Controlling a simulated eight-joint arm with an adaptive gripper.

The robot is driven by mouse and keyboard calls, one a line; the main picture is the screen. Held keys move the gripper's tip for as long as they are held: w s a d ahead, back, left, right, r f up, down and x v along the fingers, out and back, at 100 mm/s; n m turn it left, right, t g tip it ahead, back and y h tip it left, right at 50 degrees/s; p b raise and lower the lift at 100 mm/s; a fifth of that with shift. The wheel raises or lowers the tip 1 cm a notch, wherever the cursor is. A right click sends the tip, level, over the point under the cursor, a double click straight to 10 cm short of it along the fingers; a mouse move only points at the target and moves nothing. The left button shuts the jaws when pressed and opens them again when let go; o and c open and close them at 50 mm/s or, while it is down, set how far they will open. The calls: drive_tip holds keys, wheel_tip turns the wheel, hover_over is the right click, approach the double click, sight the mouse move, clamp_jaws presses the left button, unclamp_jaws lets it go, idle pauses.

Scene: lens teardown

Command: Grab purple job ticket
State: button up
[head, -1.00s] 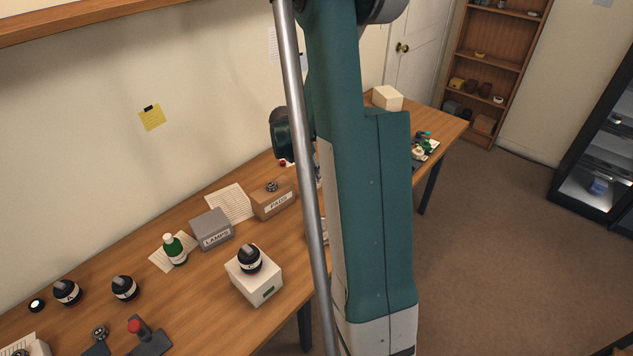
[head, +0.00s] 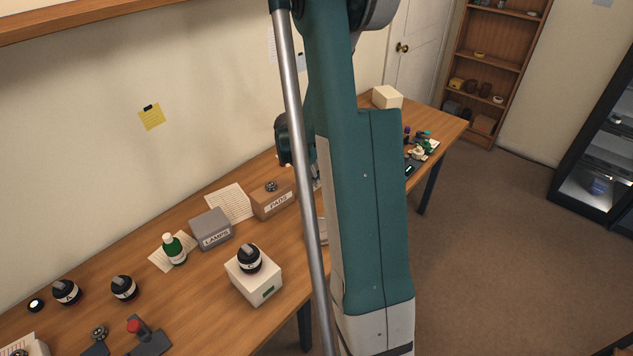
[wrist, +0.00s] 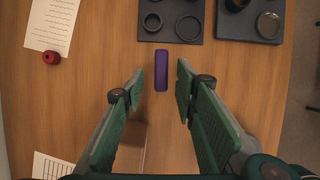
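The purple job ticket (wrist: 161,70) shows in the wrist view as a narrow upright strip on the wooden table, just below the edge of a dark mat. My gripper (wrist: 160,80) is open above the table. Its two green-padded fingers stand on either side of the ticket, with clear gaps to both, and nothing is between the pads. In the head view my own arm hides the gripper's fingers, and I cannot make out the ticket there.
The dark mat (wrist: 168,34) holds rings; a second dark tray (wrist: 250,30) holds round parts. A red knob (wrist: 51,57) and a written sheet (wrist: 50,22) lie at left. A brown box (head: 272,199) and a grey box (head: 211,229) stand on the table.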

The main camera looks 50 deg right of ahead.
sight(316, 190)
drive_tip(key=shift+f, duration=0.15)
drive_tip(key=shift+b+x, duration=0.45)
drive_tip(key=shift+x, duration=2.1)
drive_tip(key=shift+s, duration=0.1)
drive_tip(key=c, duration=0.9)
